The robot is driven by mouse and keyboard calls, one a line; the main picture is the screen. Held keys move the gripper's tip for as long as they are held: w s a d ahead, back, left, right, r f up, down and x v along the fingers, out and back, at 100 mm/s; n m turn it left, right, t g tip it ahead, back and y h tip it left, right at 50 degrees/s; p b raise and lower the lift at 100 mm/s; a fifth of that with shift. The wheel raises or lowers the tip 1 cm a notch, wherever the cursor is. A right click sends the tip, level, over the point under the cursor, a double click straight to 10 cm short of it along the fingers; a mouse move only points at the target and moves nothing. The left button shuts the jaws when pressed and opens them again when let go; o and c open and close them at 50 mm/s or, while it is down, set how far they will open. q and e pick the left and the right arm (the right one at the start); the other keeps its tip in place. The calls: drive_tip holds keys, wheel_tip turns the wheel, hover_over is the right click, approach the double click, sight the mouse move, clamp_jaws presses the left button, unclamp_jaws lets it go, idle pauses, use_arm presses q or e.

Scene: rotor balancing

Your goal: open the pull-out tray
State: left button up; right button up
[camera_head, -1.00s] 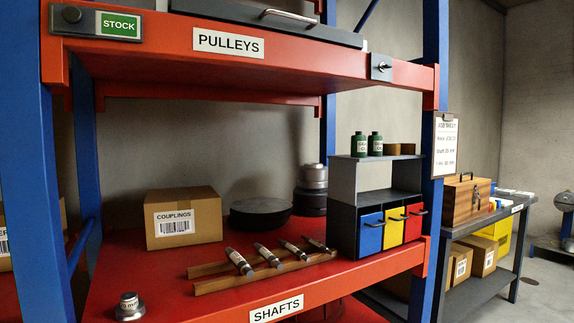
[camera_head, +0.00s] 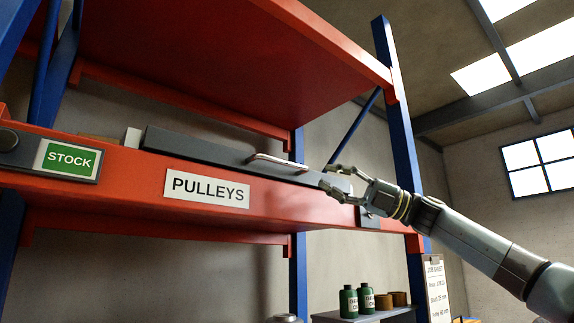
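The pull-out tray (camera_head: 205,148) is a dark grey drawer on the red shelf labelled PULLEYS. Its front carries a light metal bar handle (camera_head: 278,160). The tray appears closed, its front lying along the shelf's edge. My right gripper (camera_head: 328,178) comes in from the right, just to the right of the handle. Its fingers are spread with a gap between them, and I see nothing held. It appears apart from the handle. My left gripper is not in view.
A red shelf (camera_head: 240,60) overhangs the tray. Blue uprights (camera_head: 398,110) stand at the right and left. A small dark latch plate (camera_head: 369,218) sits on the shelf edge below my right gripper. Green bottles (camera_head: 348,301) stand lower down.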

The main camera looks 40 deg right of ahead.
sight(291, 165)
drive_tip(key=p+x, duration=0.2)
drive_tip(key=x, duration=0.2)
drive_tip(key=shift+w+d, duration=0.15)
drive_tip(key=shift+d, duration=0.05)
drive_tip(key=p+x, duration=0.2)
drive_tip(key=x, duration=0.3)
drive_tip(key=shift+w+a+p, duration=0.15)
drive_tip(key=shift+a+p, duration=0.15)
drive_tip(key=shift+p, duration=0.1)
drive_tip(key=shift+w+a, duration=0.35)
drive_tip(key=shift+w, duration=0.05)
drive_tip(key=shift+s, duration=0.1)
clamp_jaws()
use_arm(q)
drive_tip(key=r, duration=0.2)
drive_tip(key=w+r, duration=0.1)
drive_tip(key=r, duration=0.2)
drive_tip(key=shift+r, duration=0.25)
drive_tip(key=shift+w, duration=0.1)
